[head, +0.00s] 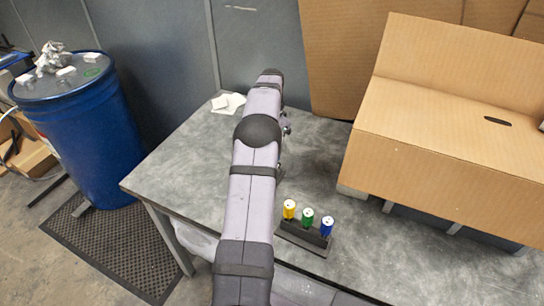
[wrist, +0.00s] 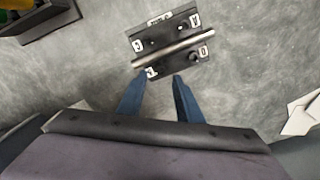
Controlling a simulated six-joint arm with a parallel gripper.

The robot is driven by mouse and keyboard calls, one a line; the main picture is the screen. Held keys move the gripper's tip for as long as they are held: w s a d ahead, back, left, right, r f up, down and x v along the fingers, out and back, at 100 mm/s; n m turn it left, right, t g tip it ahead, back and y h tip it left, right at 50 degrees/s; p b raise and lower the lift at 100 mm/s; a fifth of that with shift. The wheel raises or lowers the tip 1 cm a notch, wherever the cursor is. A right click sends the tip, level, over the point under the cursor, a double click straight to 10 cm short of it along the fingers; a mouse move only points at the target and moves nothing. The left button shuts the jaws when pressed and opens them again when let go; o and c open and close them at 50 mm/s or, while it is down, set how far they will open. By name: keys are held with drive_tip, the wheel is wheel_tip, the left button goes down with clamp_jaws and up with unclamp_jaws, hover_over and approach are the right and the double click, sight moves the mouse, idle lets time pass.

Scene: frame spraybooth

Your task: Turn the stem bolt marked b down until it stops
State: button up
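In the wrist view a dark block (wrist: 178,27) lies on the grey table with a metal bar (wrist: 175,48) running slantwise across it. Small white labels sit around it; I read C (wrist: 137,44), A (wrist: 195,20) and D (wrist: 203,54). The label nearest my fingers (wrist: 152,72) is too small to read surely, as is one at the far edge. Dark bolt spots show near the labels; I cannot tell which is b. My gripper (wrist: 159,78) is open and empty, its blue fingertips by the block's near edge. The head view hides block and gripper behind my arm.
A black rack (head: 304,236) holds yellow (head: 289,209), green (head: 308,218) and blue (head: 327,226) capped items on the table. A large cardboard box (head: 440,165) stands at the right. White paper (head: 228,103) lies at the back. Table around the block looks clear.

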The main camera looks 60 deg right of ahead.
drive_tip(key=shift+r+b, duration=0.3)
drive_tip(key=shift+r, duration=1.75)
drive_tip(key=w+a+r+n, duration=0.2)
drive_tip(key=w+a+n, duration=0.4)
drive_tip(key=w+a, duration=0.6)
drive_tip(key=w+a+n, duration=0.2)
drive_tip(key=a+n, duration=0.1)
drive_tip(key=a, duration=0.6)
drive_tip(key=w+a+n, duration=0.2)
drive_tip(key=a+n, duration=0.1)
drive_tip(key=a, duration=0.6)
drive_tip(key=s+a+f+n, duration=0.3)
drive_tip(key=s+a+n, duration=0.35)
drive_tip(key=a, duration=0.55)
drive_tip(key=s+a+f+n, duration=0.2)
drive_tip(key=s+a+n, duration=0.45)
drive_tip(key=a, duration=0.55)
wheel_tip(320, 180, down, 14)
drive_tip(key=m+b, duration=0.1)
drive_tip(key=b, duration=1.2)
drive_tip(key=shift+s+d, duration=0.2)
drive_tip(key=shift+s, duration=0.2)
drive_tip(key=shift+b, duration=0.4)
